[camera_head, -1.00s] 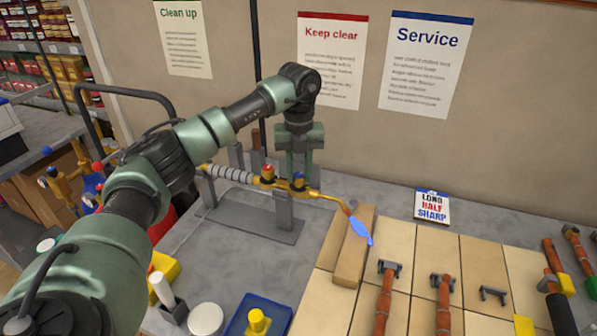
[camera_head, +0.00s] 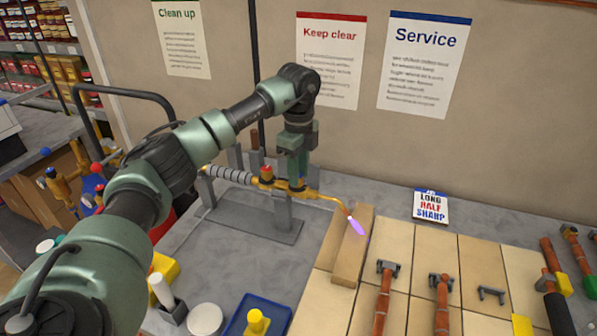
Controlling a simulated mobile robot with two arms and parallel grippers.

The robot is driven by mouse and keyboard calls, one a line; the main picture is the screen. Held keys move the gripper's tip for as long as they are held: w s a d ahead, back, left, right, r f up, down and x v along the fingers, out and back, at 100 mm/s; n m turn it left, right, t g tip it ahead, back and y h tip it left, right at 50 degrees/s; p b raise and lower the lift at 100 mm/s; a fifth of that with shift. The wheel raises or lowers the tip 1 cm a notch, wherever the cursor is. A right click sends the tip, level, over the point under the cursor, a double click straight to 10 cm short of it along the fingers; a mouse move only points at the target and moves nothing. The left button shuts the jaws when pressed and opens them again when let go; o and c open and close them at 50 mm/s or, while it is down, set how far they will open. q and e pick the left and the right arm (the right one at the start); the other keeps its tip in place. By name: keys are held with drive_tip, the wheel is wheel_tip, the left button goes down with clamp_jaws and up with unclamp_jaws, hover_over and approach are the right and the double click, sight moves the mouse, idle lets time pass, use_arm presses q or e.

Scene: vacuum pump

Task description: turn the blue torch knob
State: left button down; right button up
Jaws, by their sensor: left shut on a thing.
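The brass torch (camera_head: 318,194) lies in a grey stand on the bench, with its ribbed grey handle to the left and its bent tip to the right. A small violet flame (camera_head: 357,227) burns at the tip, over a wooden block. My left gripper (camera_head: 297,183) points down onto the torch body and is shut on the blue knob, which its fingers now mostly hide. A red knob (camera_head: 266,172) stands just left of the fingers. My right gripper is not in view.
A wooden block (camera_head: 347,262) lies on tan tiles (camera_head: 430,250) right of the torch. Copper pipes (camera_head: 383,300) lie farther right. A card (camera_head: 430,205) stands behind the tiles. A blue tray (camera_head: 277,312) is in front.

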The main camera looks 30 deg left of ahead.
use_arm(q)
drive_tip(key=shift+n, duration=1.1)
drive_tip(key=c, duration=1.1)
unclamp_jaws()
drive_tip(key=shift+a, duration=0.1)
drive_tip(key=shift+r, duration=0.1)
wheel_tip(320, 180, up, 6)
drive_tip(key=shift+r+b, duration=0.1)
drive_tip(key=shift+b, duration=1)
drive_tip(key=shift+r, duration=0.65)
